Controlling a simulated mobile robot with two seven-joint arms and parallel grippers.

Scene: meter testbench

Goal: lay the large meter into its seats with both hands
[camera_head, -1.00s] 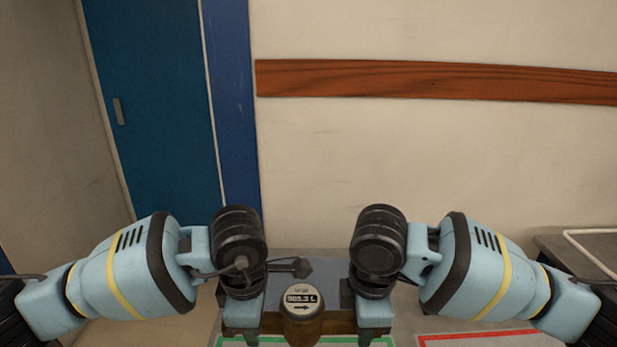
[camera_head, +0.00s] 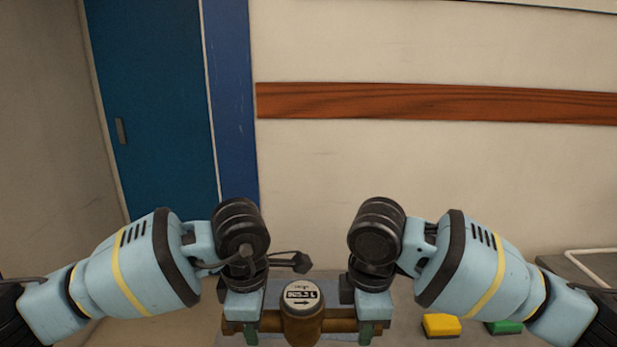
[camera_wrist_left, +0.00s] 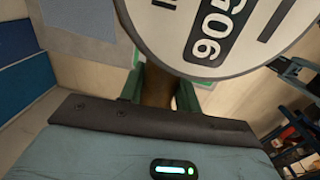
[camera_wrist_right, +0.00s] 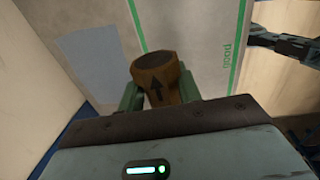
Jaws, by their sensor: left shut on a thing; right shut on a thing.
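The large meter (camera_head: 302,312) is a brass-brown pipe body with a round white dial (camera_head: 302,294) on top. It spans across between my two grippers at the bottom of the head view. My left gripper (camera_head: 250,334) is shut on its left end and my right gripper (camera_head: 365,334) on its right end. The left wrist view shows the big dial (camera_wrist_left: 225,32) close up, with the body partly hidden below it. The right wrist view shows a brass pipe end (camera_wrist_right: 158,82) with an arrow between green fingers. The meter looks roughly level. I cannot make out the seats.
A yellow block (camera_head: 441,325) and a green block (camera_head: 506,327) lie right of my right gripper. The right wrist view shows a pale surface with a green line (camera_wrist_right: 240,55) and a grey patch (camera_wrist_right: 93,62). A wall with a wooden rail (camera_head: 430,101) stands behind.

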